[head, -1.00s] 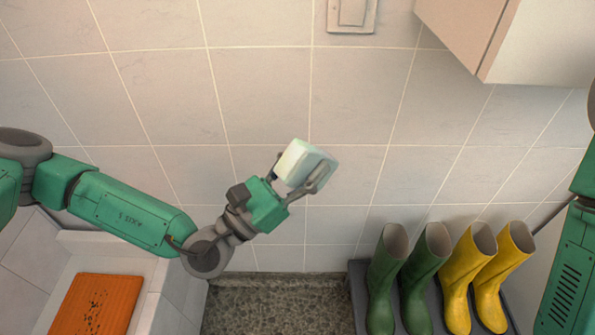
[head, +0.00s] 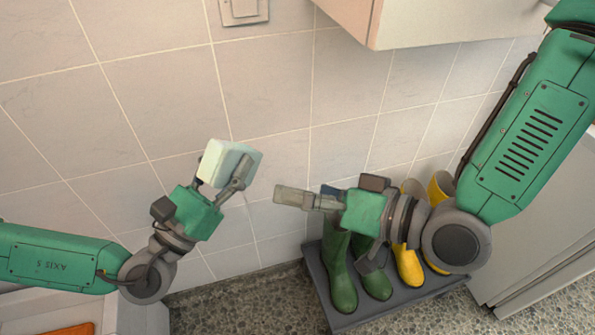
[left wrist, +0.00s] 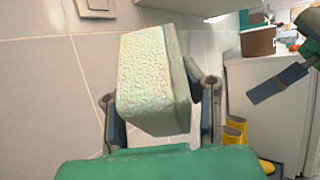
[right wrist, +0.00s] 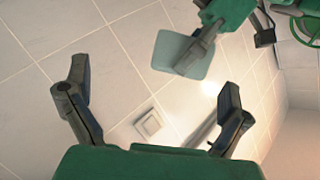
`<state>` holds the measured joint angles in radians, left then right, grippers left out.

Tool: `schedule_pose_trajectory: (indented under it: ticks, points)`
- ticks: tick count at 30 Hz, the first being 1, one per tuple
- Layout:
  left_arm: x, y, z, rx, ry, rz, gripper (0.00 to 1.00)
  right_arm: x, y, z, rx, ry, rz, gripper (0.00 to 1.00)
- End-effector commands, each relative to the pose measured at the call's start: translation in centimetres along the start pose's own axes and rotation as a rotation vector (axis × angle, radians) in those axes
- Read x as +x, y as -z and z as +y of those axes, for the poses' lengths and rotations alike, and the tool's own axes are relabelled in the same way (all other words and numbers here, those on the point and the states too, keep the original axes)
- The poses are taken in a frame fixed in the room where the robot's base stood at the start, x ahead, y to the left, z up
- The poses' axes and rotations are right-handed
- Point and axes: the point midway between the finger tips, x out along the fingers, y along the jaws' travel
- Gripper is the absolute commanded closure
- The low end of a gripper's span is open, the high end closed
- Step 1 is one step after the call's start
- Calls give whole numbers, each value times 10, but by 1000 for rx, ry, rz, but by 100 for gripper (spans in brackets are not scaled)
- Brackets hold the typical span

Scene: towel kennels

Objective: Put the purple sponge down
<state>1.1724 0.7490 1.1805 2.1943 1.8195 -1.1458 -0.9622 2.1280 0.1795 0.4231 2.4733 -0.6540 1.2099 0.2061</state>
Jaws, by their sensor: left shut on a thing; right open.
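I see no purple sponge in any view. My left gripper (head: 226,178) is shut on a pale, whitish-green block (head: 222,160), held up in front of the tiled wall. The block fills the middle of the left wrist view (left wrist: 148,80), between the two fingers, with a rough, pitted face. It also shows in the right wrist view (right wrist: 172,52), partly behind a left finger. My right gripper (head: 298,198) is open and empty, to the right of the block and apart from it. Its spread fingers show in the right wrist view (right wrist: 155,90).
Green boots (head: 338,270) and yellow boots (head: 408,265) stand on a dark tray (head: 318,268) below my right arm, which partly hides them. A wall cabinet (head: 440,25) hangs at the top right. An orange thing (head: 68,329) lies at the lower left. Speckled floor (head: 240,305) is clear.

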Motion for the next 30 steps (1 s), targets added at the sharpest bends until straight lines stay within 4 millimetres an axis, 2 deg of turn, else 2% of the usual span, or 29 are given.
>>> schedule_pose_trajectory:
  ticks: [3, 10, 24, 30]
  points:
    - [0, 0, 0, 0, 0, 0, 89, 2, 18, -21, -6, 70, 49, 0]
    - [0, 0, 0, 0, 0, 0, 89, 15, 25, -32, -10, 103, 68, 0]
    - [0, 0, 0, 0, 0, 0, 89, 98, 30, -40, -10, 101, 67, 0]
    - [0, 0, -1, 1, 0, 0, 89, 116, 31, -41, -8, 100, 68, 0]
